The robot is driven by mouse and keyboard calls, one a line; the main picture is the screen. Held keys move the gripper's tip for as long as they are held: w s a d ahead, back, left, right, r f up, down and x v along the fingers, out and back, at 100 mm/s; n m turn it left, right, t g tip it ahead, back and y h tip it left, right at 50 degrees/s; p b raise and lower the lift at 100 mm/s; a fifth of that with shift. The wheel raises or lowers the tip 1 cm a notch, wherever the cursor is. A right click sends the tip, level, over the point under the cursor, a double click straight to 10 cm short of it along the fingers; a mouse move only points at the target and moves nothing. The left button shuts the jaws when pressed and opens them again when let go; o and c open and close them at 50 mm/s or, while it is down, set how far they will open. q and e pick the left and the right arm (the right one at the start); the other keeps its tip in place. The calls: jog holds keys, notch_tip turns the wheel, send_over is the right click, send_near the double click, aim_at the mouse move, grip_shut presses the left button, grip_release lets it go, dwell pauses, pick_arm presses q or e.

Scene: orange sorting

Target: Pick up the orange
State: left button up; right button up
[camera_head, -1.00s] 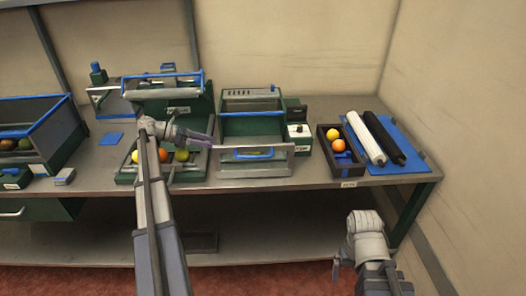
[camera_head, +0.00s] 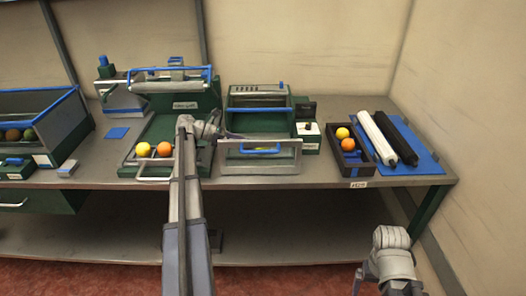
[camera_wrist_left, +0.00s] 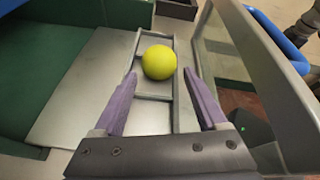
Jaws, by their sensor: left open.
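An orange ball (camera_head: 164,149) lies in the left green tray (camera_head: 128,168), beside a yellow ball (camera_head: 143,149). Another orange ball (camera_head: 348,144) lies in the small dark box (camera_head: 378,160) at the right, near a second yellow ball (camera_head: 342,133). My left gripper (camera_wrist_left: 160,74) is open and empty. In the left wrist view a yellow-green ball (camera_wrist_left: 159,62) sits on metal just beyond and between its purple fingertips. In the head view my left arm hides part of the left tray, and the gripper reaches right toward the green crate. My right arm is low at bottom right; its jaws are unclear.
The middle green crate (camera_head: 258,125) has a raised front panel with a blue handle (camera_head: 262,151). A white roll (camera_head: 370,138) and a dark roll (camera_head: 396,138) lie on a blue mat (camera_head: 420,158) at right. Another crate (camera_head: 50,125) stands at far left.

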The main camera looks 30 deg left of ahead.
pick_arm(q)
jog(key=shift+b+x, duration=1)
jog(key=shift+x, duration=1.6)
jog(key=shift+w, duration=0.1)
jog(key=c, duration=1.1)
jog(key=shift+a, duration=0.1)
notch_tip(320, 180, up, 10)
jog(key=p, duration=1)
notch_tip(320, 180, up, 4)
jog(key=p, duration=0.4)
jog(key=shift+f, duration=0.15)
